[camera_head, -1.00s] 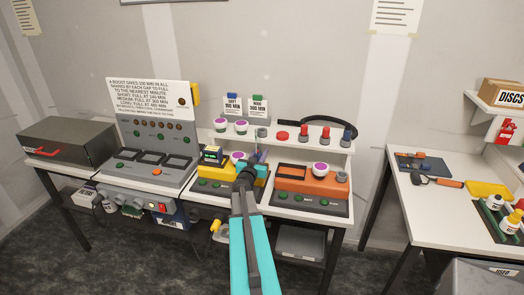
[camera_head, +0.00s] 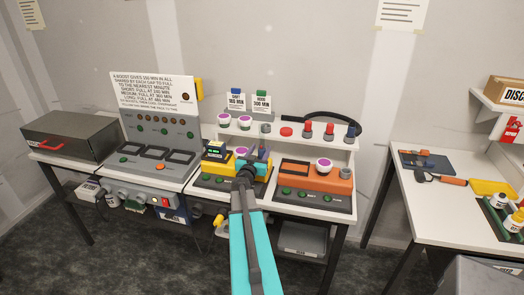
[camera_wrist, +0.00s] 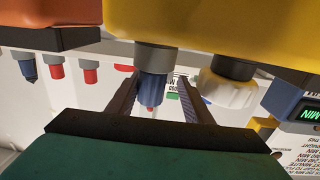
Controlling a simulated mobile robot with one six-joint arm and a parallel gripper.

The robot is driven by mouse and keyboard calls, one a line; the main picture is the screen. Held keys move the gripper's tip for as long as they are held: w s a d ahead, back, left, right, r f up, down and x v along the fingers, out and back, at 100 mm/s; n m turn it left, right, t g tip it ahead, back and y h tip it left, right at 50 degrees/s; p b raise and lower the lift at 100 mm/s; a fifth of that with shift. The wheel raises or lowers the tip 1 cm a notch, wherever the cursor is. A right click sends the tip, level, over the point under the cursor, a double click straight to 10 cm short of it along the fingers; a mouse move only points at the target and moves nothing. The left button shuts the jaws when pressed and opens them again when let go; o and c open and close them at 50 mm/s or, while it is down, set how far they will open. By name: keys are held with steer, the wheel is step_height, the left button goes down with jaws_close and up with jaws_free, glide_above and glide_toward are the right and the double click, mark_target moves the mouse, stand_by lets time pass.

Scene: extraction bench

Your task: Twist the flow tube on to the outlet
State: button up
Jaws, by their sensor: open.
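In the wrist view, which looks upside down, a dark blue ribbed tube fitting (camera_wrist: 153,88) sits on a grey collar (camera_wrist: 155,57) of the yellow unit. It looks like the flow tube on the outlet; how firmly it is seated cannot be told. My gripper (camera_wrist: 157,92) is open, with one finger on each side of the fitting and gaps showing. In the head view my gripper (camera_head: 256,160) is over the right end of the yellow unit (camera_head: 216,169) and hides much of the fitting.
A ribbed white cap (camera_wrist: 230,90) stands close beside the gripper. The orange unit (camera_head: 307,174) is to the right. Red and blue fittings stand on the shelf (camera_head: 313,142) behind. A grey control panel (camera_head: 160,150) is to the left.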

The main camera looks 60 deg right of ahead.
steer(key=v, duration=0.2)
steer(key=b+v, duration=0.1)
steer(key=v, duration=0.1)
steer(key=w+v, duration=0.1)
steer(key=v, duration=0.2)
steer(key=shift+a+f+b, duration=0.1)
steer(key=shift+a+b, duration=0.15)
steer(key=shift+b, duration=0.1)
steer(key=shift+s+b+v, duration=0.2)
steer(key=shift+b+v, duration=0.1)
steer(key=shift+v, duration=0.95)
steer(key=shift+s+b+v, duration=0.25)
steer(key=shift+b+v, duration=0.05)
steer(key=shift+v, duration=0.95)
steer(key=shift+d, duration=0.1)
